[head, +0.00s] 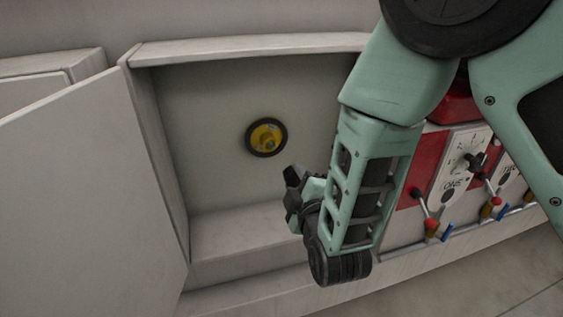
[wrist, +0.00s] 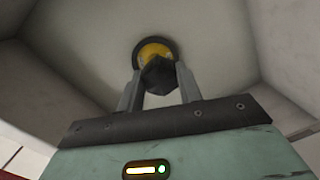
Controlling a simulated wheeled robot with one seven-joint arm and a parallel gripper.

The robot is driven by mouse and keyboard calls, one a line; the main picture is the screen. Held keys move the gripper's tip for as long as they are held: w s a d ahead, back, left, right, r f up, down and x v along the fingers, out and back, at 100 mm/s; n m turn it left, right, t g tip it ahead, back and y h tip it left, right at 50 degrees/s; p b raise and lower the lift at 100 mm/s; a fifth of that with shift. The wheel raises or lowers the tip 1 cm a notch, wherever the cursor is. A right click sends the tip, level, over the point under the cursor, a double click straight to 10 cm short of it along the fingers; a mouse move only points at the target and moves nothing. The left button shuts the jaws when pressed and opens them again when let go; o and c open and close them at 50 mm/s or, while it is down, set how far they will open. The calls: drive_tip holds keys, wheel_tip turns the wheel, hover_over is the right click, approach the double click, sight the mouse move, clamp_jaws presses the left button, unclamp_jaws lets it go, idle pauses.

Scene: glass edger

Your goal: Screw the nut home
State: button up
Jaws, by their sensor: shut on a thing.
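My gripper (wrist: 158,84) is shut on a dark, faceted nut (wrist: 161,74), which sits between the two fingertips in the wrist view. Behind the nut is a round yellow fitting with a black rim (wrist: 154,46) on the back wall of an open cabinet. In the head view the fitting (head: 266,137) shows a yellow centre with a short stub. My gripper (head: 294,190) is in front of the cabinet, to the lower right of the fitting and apart from it. The nut is hard to make out in the head view.
The cabinet (head: 250,47) is an open recess with side walls and a bottom ledge. Its door (head: 90,200) stands open at the left. A control panel (head: 460,165) with a dial and red-knobbed levers is at the right, close to my arm.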

sight(274, 149)
drive_tip(key=a+r, duration=0.1)
drive_tip(key=s+a+r+y, duration=0.1)
drive_tip(key=shift+a+r+n+t, duration=0.15)
drive_tip(key=shift+r+n+t, duration=0.15)
drive_tip(key=shift+f+b, duration=0.15)
drive_tip(key=shift+b, duration=0.15)
drive_tip(key=shift+x, duration=2.95)
drive_tip(key=shift+b, duration=0.7)
drive_tip(key=shift+x, duration=1.3)
drive_tip(key=o, duration=1.1)
drive_tip(key=shift+w, duration=0.1)
